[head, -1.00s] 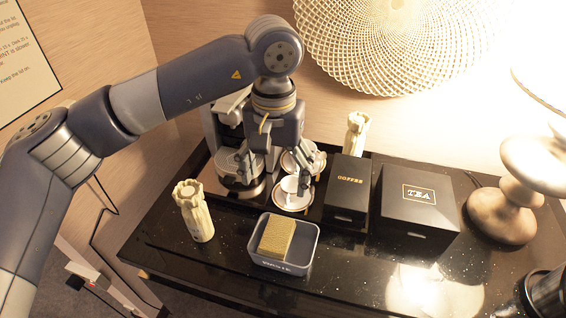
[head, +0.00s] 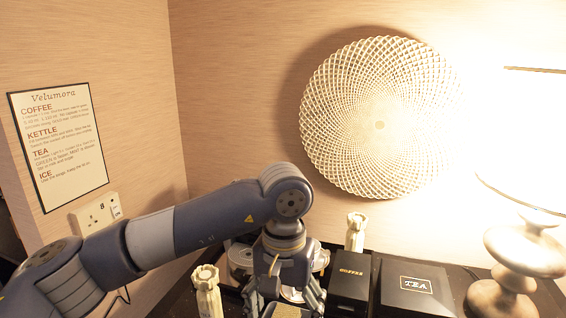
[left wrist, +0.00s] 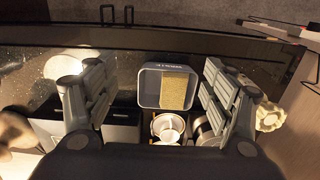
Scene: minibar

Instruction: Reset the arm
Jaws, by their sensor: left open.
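My left arm (head: 210,222) reaches in from the left in the head view and bends down over the counter. Its gripper (head: 285,300) hangs at the bottom edge, partly cut off. In the left wrist view the gripper (left wrist: 157,75) is open, its two fingers wide apart with nothing between them. Beyond the fingers a grey tray (left wrist: 150,95) holds a tan block (left wrist: 174,92). A white cup on a saucer (left wrist: 168,128) is below the tray in that view. My right gripper is not in view.
On the dark counter stand a COFFEE box (head: 352,275), a TEA box (head: 416,287), pale carved holders (head: 207,292) (head: 355,232) and a lamp (head: 510,270).

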